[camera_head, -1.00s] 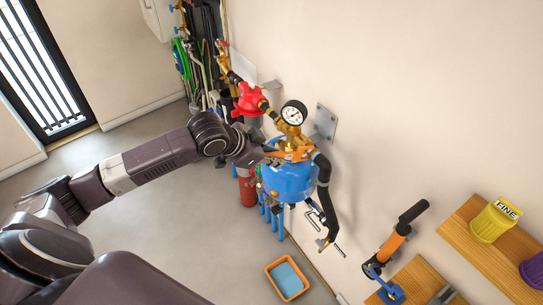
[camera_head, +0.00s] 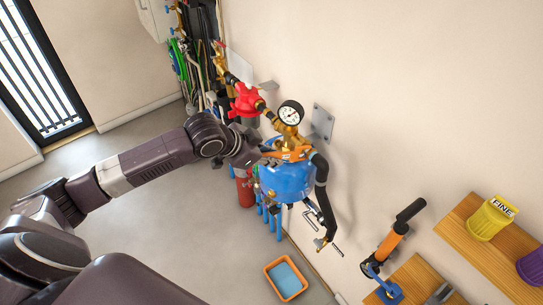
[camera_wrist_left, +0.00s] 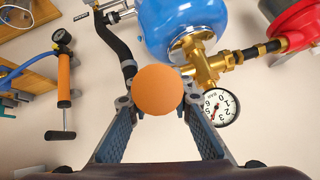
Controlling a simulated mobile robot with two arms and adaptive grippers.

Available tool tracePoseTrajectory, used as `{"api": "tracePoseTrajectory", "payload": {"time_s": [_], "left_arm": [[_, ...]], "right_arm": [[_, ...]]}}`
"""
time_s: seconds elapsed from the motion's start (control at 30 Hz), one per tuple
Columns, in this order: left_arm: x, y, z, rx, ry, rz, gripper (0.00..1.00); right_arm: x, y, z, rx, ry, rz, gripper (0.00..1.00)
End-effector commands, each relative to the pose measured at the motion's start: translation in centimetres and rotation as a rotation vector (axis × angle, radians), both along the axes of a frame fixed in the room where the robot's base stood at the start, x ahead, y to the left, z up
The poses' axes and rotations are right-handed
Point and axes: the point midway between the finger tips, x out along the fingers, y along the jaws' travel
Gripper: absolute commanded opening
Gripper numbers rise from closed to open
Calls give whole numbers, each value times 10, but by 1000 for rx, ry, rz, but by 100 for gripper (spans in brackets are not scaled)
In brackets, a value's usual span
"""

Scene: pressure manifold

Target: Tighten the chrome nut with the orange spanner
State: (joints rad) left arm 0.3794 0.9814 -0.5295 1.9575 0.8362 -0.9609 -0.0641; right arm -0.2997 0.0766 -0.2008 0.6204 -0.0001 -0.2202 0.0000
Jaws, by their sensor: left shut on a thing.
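My left gripper (camera_head: 262,152) is shut on the orange spanner (camera_head: 293,153) at the brass manifold below the pressure gauge. In the left wrist view the round orange end of the spanner (camera_wrist_left: 159,90) sits between the fingertips of my left gripper (camera_wrist_left: 160,108). The spanner's far end and the chrome nut are hidden in that view. In the head view the chrome nut is too small to make out, so I cannot tell whether the spanner is on it. The brass manifold (camera_wrist_left: 206,66) shows just behind the spanner. My right gripper is in neither view.
A pressure gauge (camera_head: 291,113), a red regulator (camera_head: 246,100), a blue tank (camera_head: 284,184) and a black hose (camera_head: 321,190) crowd around the spanner. An orange-rimmed tray (camera_head: 269,271) stands on the floor. An orange pump (camera_head: 391,240) and wooden shelves (camera_head: 478,250) are at the right.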

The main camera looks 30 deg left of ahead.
Motion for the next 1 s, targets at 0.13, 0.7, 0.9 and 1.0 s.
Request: {"api": "tracePoseTrajectory", "payload": {"time_s": [0.13, 0.7, 0.9, 1.0], "left_arm": [[1, 0, 1, -1, -2, 0, 0], [12, -6, -5, -1, -2, 2, 0], [16, -9, -7, -2, -3, 1, 0], [18, -10, -8, -1, -2, 1, 0]], "right_arm": [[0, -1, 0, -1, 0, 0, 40], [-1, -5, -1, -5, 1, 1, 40], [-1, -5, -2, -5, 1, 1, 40], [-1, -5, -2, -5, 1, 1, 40]]}}
